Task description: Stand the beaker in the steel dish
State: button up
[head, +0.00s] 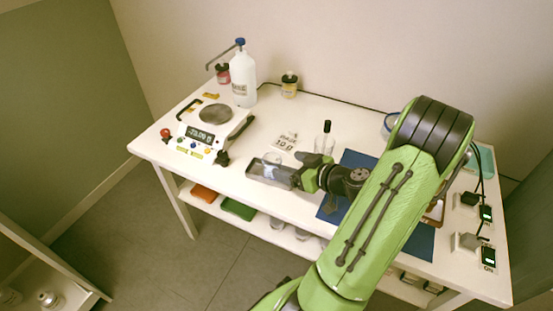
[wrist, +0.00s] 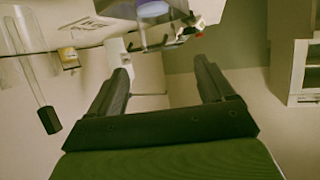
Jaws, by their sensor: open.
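A round grey steel dish or pan (head: 215,114) lies on top of the white balance (head: 230,124); I cannot tell which.
A clear bottle with a black cap (head: 326,135) stands close behind my wrist. A white wash bottle (head: 242,80) and a yellow-labelled jar (head: 289,86) stand at the back. A small printed card (head: 287,141) lies mid-table. A blue mat (head: 420,240) lies under my arm.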

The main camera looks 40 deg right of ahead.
jog(key=a+r+n+g+y, duration=0.35)
jog(key=a+g, duration=0.35)
jog(key=a, duration=1)
jog(key=s+a+r+m+g+h, duration=0.1)
jog(key=s+a+r+m+h, duration=0.3)
jog(key=s+a+r, duration=0.4)
jog(key=s, duration=0.3)
jog(key=shift+s+a+r, duration=0.25)
jog(key=shift+s+r, duration=0.15)
